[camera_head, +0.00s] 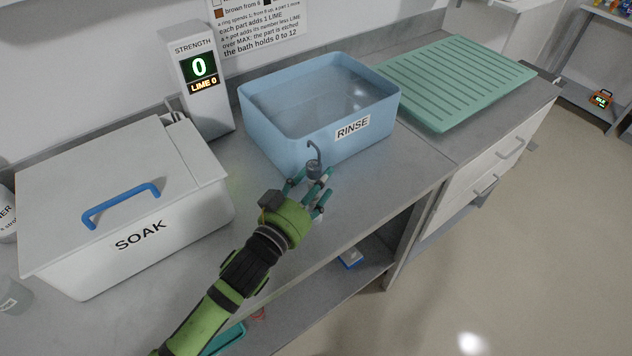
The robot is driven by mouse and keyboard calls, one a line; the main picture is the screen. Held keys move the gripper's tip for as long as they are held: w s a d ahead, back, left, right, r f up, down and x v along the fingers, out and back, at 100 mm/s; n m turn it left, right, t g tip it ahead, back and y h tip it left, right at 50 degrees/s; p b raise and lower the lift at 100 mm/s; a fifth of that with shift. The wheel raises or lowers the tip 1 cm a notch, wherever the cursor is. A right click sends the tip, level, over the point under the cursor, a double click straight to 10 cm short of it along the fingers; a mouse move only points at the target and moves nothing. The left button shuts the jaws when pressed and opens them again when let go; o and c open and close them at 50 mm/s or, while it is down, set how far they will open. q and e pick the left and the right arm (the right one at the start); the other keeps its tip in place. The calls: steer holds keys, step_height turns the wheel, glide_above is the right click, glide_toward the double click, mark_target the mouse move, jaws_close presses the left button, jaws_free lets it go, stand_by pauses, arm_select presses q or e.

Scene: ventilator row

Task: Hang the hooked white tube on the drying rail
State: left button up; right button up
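My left gripper (311,188) is in front of the blue rinse tub, over the counter's front part. Its teal-tipped fingers are closed around a small hooked tube (313,169), held upright with its dark grey hook pointing up. The tube's lower part is mostly hidden by the fingers; a pale bit shows below them, so its white colour is hard to confirm. I see no drying rail in this view. My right gripper is not in view.
The rinse tub (283,138) holds clear liquid. A white SOAK box (70,185) with a blue-handled lid stands left, with a strength display (199,75) reading 0 behind it. A ridged green mat (455,80) lies right. Counter (395,165) between tub and front edge is clear.

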arm_select(q)
steer(key=shift+r, duration=0.1)
steer(key=b+v, duration=0.2)
steer(key=v, duration=1)
stand_by(0.4)
